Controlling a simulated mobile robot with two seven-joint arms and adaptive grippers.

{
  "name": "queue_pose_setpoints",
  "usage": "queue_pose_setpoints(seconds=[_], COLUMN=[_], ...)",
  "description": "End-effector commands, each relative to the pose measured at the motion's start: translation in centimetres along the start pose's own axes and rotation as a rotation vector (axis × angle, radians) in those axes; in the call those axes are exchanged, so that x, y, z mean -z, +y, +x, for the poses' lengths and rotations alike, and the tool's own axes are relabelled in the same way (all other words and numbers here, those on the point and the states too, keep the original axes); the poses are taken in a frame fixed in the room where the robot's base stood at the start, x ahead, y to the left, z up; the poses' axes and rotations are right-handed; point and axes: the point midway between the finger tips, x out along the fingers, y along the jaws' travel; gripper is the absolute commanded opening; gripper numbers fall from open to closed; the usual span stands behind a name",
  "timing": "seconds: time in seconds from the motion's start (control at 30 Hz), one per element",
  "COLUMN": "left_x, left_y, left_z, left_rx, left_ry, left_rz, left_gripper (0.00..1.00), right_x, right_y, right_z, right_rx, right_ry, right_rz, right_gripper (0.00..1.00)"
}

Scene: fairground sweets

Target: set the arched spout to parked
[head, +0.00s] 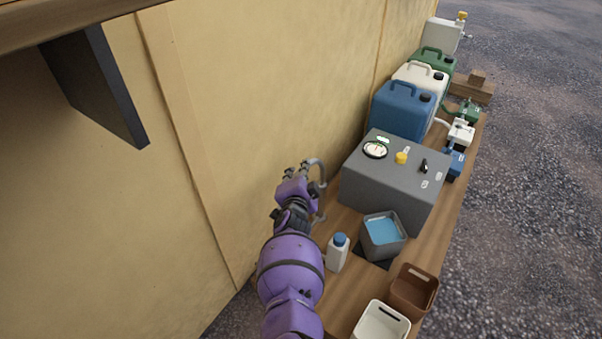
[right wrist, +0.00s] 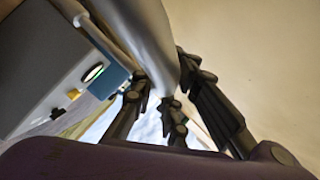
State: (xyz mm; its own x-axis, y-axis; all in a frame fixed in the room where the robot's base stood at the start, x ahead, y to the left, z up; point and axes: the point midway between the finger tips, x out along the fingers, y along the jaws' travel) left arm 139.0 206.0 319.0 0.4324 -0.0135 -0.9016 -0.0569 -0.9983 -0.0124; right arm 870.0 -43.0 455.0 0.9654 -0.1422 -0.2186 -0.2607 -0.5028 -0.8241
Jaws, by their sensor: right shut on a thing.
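The arched spout (head: 322,172) is a grey metal tube that bends over at the near left side of the grey machine box (head: 385,190). My right gripper (head: 308,168), on the purple arm, is shut on the spout, close to its bend. In the right wrist view the spout (right wrist: 148,38) is a thick grey tube running down between the dark fingers of my right gripper (right wrist: 165,100). The gripper hides part of the spout, and I cannot read any position mark for it. My left gripper is not in view.
A square grey tub of blue liquid (head: 381,229) stands before the box. A white bottle with a blue cap (head: 338,254) is close beside my right arm. Brown (head: 413,290) and white (head: 381,322) bins stand nearer. A tan wall (head: 270,90) borders the bench's left side.

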Motion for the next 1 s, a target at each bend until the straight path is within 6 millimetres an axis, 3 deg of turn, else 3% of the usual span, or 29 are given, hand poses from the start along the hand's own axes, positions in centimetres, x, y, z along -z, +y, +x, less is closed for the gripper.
queue_pose_setpoints(seconds=[0.03, 0.27, 0.3, 0.43, 1.0], left_x=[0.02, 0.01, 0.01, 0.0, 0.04], left_y=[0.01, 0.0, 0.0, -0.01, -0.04], left_z=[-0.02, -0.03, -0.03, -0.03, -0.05], left_rx=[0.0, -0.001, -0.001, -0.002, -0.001], left_ry=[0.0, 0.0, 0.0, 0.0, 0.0], left_rz=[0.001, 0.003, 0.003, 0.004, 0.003], left_gripper=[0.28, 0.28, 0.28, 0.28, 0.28], right_x=[0.87, 0.9, 0.91, 0.83, 0.25], right_y=[-0.66, -0.72, -0.73, -0.7, -0.11], right_z=[0.32, 0.33, 0.34, 0.31, -0.01], right_rx=[0.011, 0.012, 0.012, 0.011, 0.004], right_ry=[0.016, 0.016, 0.016, 0.015, 0.001], right_rz=[-0.004, -0.004, -0.004, -0.004, -0.002], right_gripper=[0.0, 0.0, 0.15, 0.29, 0.29])
